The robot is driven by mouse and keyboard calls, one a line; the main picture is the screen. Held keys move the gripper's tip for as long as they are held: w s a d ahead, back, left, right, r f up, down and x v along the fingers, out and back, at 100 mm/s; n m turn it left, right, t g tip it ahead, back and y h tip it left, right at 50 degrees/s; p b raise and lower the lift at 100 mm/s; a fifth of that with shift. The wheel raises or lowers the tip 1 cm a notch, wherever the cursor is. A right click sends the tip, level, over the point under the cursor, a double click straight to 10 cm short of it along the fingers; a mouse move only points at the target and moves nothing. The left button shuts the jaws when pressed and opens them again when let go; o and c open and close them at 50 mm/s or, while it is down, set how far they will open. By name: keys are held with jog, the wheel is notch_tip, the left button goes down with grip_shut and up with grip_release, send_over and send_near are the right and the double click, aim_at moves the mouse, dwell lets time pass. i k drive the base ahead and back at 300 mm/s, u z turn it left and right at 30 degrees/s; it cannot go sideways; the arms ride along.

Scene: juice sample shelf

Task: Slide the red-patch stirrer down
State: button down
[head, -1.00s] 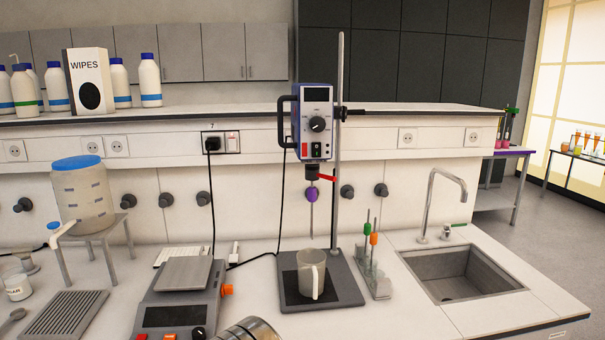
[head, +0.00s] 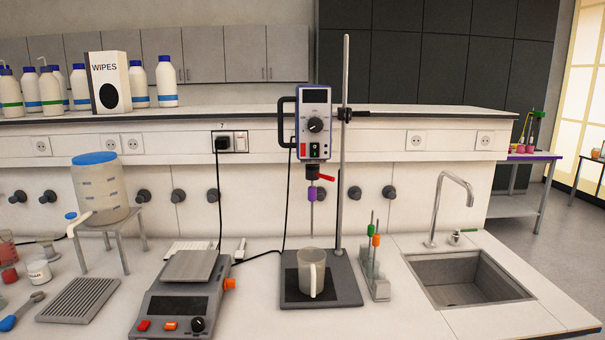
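The stirrer (head: 315,124) is a blue and grey box with a black dial, a small screen and a red patch at its lower left. A black side handle (head: 287,122) is on its left. It is clamped high on an upright metal rod (head: 345,200) rising from a dark stand base (head: 347,290). Below its black chuck hang a red lever (head: 326,178), a purple collar (head: 312,194) and a thin shaft. My gripper is out of view.
A balance (head: 185,290) stands left of the stand. A small rack (head: 376,285) with green and orange-topped rods is close on its right, then a sink with tap (head: 455,190). A black cable (head: 284,200) hangs behind. A shelf edge (head: 400,120) runs behind the stirrer.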

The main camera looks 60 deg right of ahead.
aim_at(311, 101)
jog(key=u, duration=0.3)
jog(key=k, duration=1.15)
jog(key=z, duration=0.65)
jog(key=i, duration=1)
jog(key=z, duration=0.2)
